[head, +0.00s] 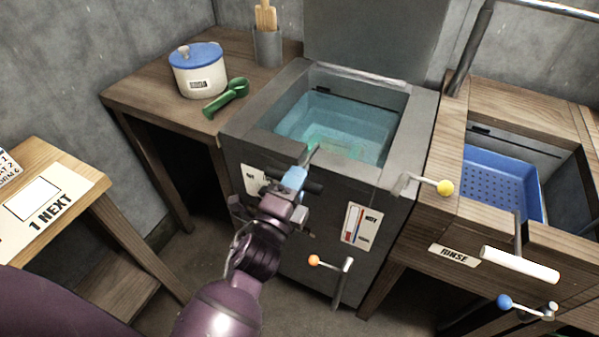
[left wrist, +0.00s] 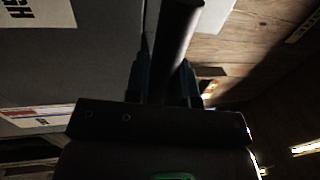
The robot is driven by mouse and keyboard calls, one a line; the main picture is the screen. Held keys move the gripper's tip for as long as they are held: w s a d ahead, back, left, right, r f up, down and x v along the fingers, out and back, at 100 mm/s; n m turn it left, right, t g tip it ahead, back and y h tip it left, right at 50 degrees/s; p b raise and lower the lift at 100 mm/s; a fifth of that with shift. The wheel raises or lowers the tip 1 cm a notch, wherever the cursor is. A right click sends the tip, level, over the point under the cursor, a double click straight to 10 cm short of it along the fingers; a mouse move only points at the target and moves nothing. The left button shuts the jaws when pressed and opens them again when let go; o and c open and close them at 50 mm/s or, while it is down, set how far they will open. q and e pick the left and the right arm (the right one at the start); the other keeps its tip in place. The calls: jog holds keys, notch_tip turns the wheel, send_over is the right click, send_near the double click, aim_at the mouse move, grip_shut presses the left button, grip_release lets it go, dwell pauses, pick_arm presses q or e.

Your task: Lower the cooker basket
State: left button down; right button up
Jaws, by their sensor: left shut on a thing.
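The cooker (head: 400,205) is a grey box with an open tank of clear teal water. The cooker basket (head: 335,143) shows as a blurred, greenish shape low in the tank, seen through the water. Its exact height is hard to tell. A dark bar handle (head: 315,187) is at the cooker's front edge. My left gripper (head: 294,179) is shut on this handle, its blue fingers around it. In the left wrist view the dark bar (left wrist: 176,40) runs between the fingers (left wrist: 165,85). My right gripper is out of view.
A yellow-knobbed lever (head: 444,187) and an orange-knobbed lever (head: 315,260) stick out from the cooker. The rinse station with a blue basket (head: 490,185) stands right. A side table holds a white pot (head: 198,75) and green scoop (head: 226,97).

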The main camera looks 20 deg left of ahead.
pick_arm(q)
jog(key=shift+f, duration=0.35)
jog(key=c, duration=1)
grip_release()
jog(key=shift+s+r, duration=0.1)
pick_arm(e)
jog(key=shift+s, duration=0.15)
